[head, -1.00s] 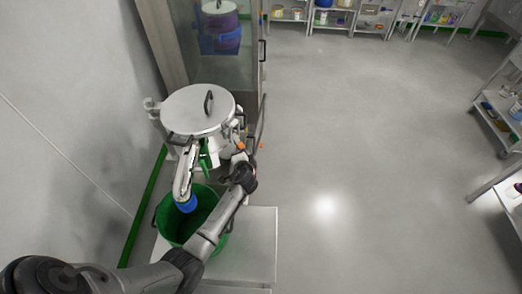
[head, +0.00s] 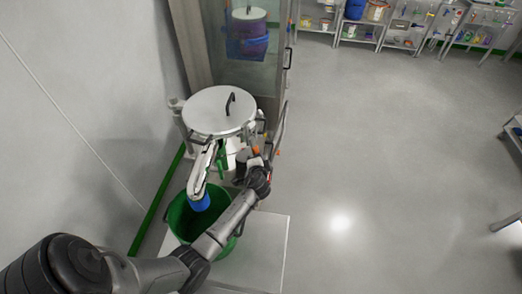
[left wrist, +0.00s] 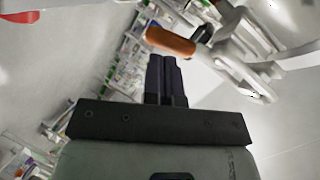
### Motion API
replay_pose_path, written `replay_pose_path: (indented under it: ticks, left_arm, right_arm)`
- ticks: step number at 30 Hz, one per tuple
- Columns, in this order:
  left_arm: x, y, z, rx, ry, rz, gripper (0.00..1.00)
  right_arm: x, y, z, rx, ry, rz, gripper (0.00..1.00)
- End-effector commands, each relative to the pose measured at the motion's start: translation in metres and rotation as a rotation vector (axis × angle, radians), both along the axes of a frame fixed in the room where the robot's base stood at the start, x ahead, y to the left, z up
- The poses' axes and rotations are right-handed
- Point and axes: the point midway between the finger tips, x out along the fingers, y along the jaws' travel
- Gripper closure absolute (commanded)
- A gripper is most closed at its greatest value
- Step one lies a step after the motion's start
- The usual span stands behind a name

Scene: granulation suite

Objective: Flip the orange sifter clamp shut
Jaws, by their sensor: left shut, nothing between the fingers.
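The sifter (head: 212,115) is a round metal drum with a flat lid and black handle in the head view. A small orange part, seemingly the clamp's handle (head: 255,150), shows at its front right side. In the left wrist view an orange rounded clamp handle (left wrist: 170,41) lies just beyond my left gripper (left wrist: 163,60), whose dark fingers are together and empty. I cannot tell whether the fingertips touch the handle. In the head view the left arm reaches up to the sifter's front right, and its fingertips are hard to make out. My right gripper is not in view.
A green bin (head: 174,220) stands below the sifter's white spout with its blue end (head: 200,203). A pale metal platform (head: 262,250) is beside the bin. A glass-fronted cabinet (head: 270,75) stands behind. The floor to the right is clear, with shelves at the back.

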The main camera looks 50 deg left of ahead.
Motion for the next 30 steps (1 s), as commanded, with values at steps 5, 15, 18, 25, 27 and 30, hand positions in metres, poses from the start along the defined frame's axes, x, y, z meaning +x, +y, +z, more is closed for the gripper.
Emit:
replay_pose_path:
  ticks: [5, 15, 18, 25, 27, 30]
  left_arm:
    - [-0.007, -0.009, 0.004, 0.0, 0.001, -0.001, 1.0]
    - [-0.045, -0.053, 0.024, -0.002, 0.0, -0.001, 1.0]
    - [-0.055, -0.064, 0.029, -0.002, 0.0, 0.0, 1.0]
    - [-0.07, -0.082, 0.036, -0.001, 0.001, 0.0, 1.0]
    - [-0.072, -0.084, 0.038, 0.0, 0.0, 0.0, 1.0]
    - [-0.073, -0.086, 0.038, 0.0, 0.0, 0.0, 1.0]
  right_arm:
    - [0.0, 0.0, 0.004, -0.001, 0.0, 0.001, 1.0]
    - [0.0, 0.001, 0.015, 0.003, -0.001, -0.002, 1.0]
    - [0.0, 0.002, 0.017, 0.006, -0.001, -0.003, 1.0]
    - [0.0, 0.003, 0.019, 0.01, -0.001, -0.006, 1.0]
    - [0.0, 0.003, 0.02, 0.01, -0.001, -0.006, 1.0]
    - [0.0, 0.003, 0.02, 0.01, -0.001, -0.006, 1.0]
